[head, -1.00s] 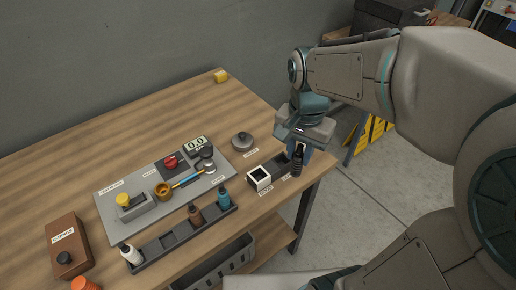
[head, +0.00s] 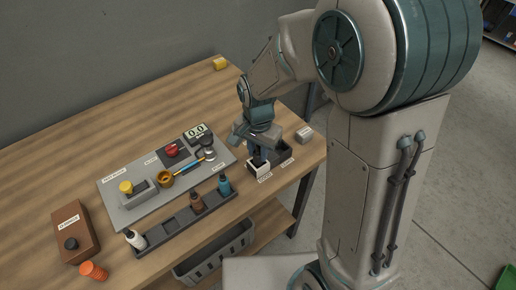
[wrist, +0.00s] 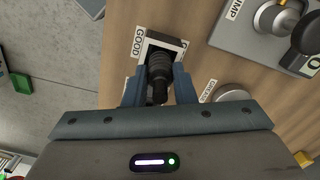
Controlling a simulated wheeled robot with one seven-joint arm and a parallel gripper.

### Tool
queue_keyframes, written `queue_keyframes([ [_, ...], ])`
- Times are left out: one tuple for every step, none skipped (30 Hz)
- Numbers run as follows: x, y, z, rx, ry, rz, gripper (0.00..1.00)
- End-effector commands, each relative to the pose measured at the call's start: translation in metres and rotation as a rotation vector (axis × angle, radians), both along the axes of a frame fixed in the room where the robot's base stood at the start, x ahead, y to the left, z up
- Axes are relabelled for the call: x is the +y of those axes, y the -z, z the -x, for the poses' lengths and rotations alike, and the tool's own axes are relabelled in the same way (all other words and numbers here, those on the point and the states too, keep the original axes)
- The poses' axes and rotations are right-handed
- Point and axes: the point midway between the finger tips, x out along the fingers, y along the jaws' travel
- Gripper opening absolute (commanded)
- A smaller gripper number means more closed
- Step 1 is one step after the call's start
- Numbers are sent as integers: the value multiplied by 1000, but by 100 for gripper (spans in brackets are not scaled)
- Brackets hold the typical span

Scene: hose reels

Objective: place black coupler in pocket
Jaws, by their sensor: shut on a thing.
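My gripper (head: 257,152) is over the front right of the bench, pointing down. In the wrist view my gripper (wrist: 160,82) is shut on the black coupler (wrist: 157,72), a dark ribbed cylinder between the blue fingers. The coupler's lower end overlaps the opening of a white-rimmed square pocket (wrist: 143,48) labelled GOOD. In the head view the white pocket box (head: 262,170) is right under the fingers, and only a dark bit of the coupler (head: 257,161) shows. I cannot tell how far the coupler reaches into the pocket.
A dark open box (head: 286,155) is just right of the white pocket, with a pale block (head: 305,133) beyond it. A grey board (head: 118,203) with gauge and knobs and a bottle rack (head: 172,232) lie to the left. The bench's right edge is close.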

Motion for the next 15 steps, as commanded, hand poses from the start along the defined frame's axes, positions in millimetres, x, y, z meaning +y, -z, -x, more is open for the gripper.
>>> queue_keyframes([
  [0,1,0,0,0,0,0],
  [0,2,0,-1,0,-1,0],
  [0,2,0,-1,0,0,0],
  [0,2,0,-1,0,0,0],
  [0,2,0,-1,0,0,0],
  [0,2,0,-1,0,0,0],
  [0,2,0,-1,0,0,0],
  [0,2,0,-1,0,0,0],
  [0,3,0,-1,0,0,0],
  [0,4,0,-1,0,0,0],
  [0,6,0,-1,0,0,0],
  [0,6,0,-1,0,0,27],
  [0,5,0,-1,0,0,35],
  [0,5,0,-1,0,0,43],
  [0,5,0,-1,0,-1,46],
])
